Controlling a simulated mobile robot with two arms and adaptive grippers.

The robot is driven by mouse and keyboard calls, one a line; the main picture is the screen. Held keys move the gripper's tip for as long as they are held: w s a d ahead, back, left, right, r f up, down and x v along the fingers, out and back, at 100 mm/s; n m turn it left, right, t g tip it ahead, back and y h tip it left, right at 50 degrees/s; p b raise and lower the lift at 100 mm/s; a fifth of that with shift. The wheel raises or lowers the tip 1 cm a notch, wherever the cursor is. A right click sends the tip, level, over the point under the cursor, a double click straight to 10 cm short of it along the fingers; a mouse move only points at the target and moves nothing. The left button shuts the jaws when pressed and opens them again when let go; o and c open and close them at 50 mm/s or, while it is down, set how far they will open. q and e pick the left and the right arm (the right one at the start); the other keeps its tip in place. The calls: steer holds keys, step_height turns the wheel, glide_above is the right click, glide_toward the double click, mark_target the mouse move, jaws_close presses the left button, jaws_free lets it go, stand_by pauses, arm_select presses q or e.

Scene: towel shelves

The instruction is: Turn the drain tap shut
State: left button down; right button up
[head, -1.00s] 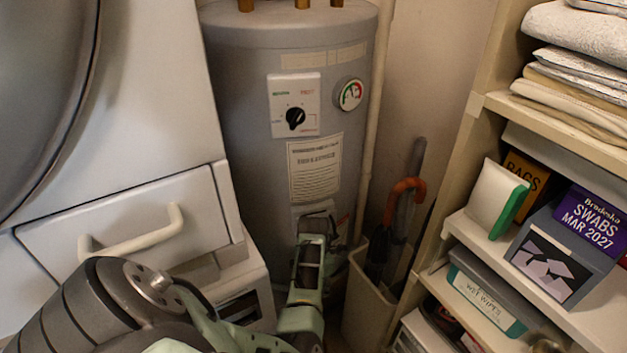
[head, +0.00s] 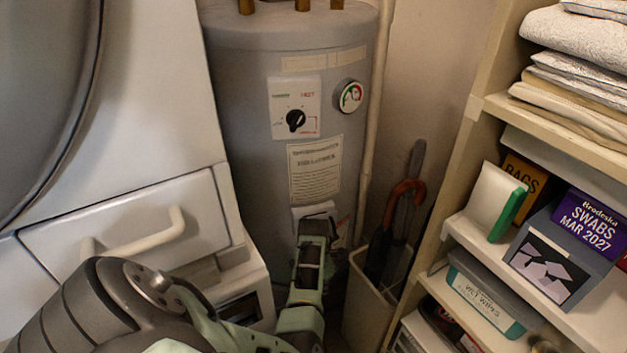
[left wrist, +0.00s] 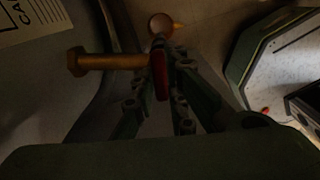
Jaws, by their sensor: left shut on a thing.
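The drain tap shows in the left wrist view, with a brass stem and hex end (left wrist: 110,62), a round brass mouth (left wrist: 160,24) and a red handle (left wrist: 160,76). My left gripper (left wrist: 160,85) is shut on the red handle, one finger on each side of it. In the head view my left gripper (head: 317,228) is low at the front of the grey water heater (head: 240,130). It hides the tap there. My right gripper is in neither view.
A white appliance with a drawer handle (head: 140,238) stands close on the left. Shelves with towels (head: 575,65) and boxes (head: 570,240) fill the right side.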

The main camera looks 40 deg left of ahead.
arm_select(q)
steer(key=shift+m+p, duration=0.3)
steer(key=shift+m, duration=0.6)
steer(key=c, duration=1.8)
jaws_free()
steer(key=shift+o, duration=0.2)
steer(key=shift+r, duration=0.15)
step_height(320, 180, up, 12)
